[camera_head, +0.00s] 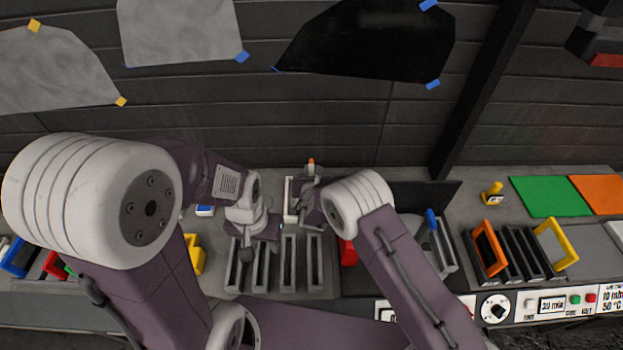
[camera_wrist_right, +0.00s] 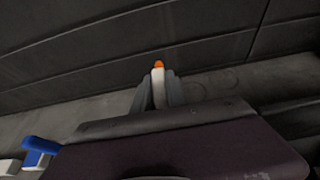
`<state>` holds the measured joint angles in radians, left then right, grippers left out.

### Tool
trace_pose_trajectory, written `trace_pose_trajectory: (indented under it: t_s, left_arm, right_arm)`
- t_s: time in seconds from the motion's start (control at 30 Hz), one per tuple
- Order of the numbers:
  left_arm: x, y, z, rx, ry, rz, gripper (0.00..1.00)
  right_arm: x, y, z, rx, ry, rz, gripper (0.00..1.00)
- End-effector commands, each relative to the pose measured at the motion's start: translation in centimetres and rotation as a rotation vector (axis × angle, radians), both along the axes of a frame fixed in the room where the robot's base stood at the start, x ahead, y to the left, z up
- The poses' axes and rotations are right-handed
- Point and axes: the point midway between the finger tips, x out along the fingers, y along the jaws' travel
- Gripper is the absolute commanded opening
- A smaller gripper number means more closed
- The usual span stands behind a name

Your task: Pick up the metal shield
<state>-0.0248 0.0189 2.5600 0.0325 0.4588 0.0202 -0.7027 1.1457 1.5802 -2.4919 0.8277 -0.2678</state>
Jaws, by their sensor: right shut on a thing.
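My right gripper (camera_head: 308,187) is above the back of the bench, just behind the row of grey slotted frames (camera_head: 289,262). It is shut on a slim white piece with an orange tip (camera_head: 311,161). In the right wrist view this white piece (camera_wrist_right: 158,88) stands upright between the two grey fingers. My left gripper (camera_head: 253,238) is over the left end of the grey frames, pointing down. Its fingertips are small and partly hidden, so I cannot tell whether it is open. I cannot make out which object is the metal shield.
Orange and yellow frames (camera_head: 487,250) stand in a rack on the right. A control panel with a dial (camera_head: 495,309) runs along the front edge. Green (camera_head: 545,196) and orange (camera_head: 598,194) sheets lie at the back right. A red object (camera_head: 348,252) sits beside my right arm.

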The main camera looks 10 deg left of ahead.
Motion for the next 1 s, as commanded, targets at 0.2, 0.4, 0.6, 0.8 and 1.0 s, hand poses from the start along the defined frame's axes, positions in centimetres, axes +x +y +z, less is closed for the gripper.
trace_pose_trajectory:
  t_s: [0.2, 0.4, 0.6, 0.8, 1.0]
  left_arm:
    - [0.0, 0.0, -1.6, 0.0, 0.0, 0.0, 0.36]
    - [0.0, 0.0, -2.2, 0.0, 0.0, 0.0, 0.36]
    - [0.0, 0.0, -2.2, 0.0, 0.0, 0.0, 0.36]
    - [0.0, 0.0, -2.2, 0.0, 0.0, 0.0, 0.36]
    - [0.0, 0.0, -2.2, 0.0, 0.0, 0.0, 0.36]
  right_arm:
    - [0.1, 0.1, 4.2, 0.004, -0.004, 0.0, 0.0]
    - [0.0, 0.0, 7.1, 0.003, -0.002, 0.0, 0.0]
    - [0.0, 0.0, 7.8, 0.001, 0.0, 0.0, 0.0]
    - [0.0, 0.0, 7.8, 0.001, 0.0, 0.0, 0.0]
    - [0.0, 0.0, 7.8, 0.0, 0.0, 0.0, 0.0]
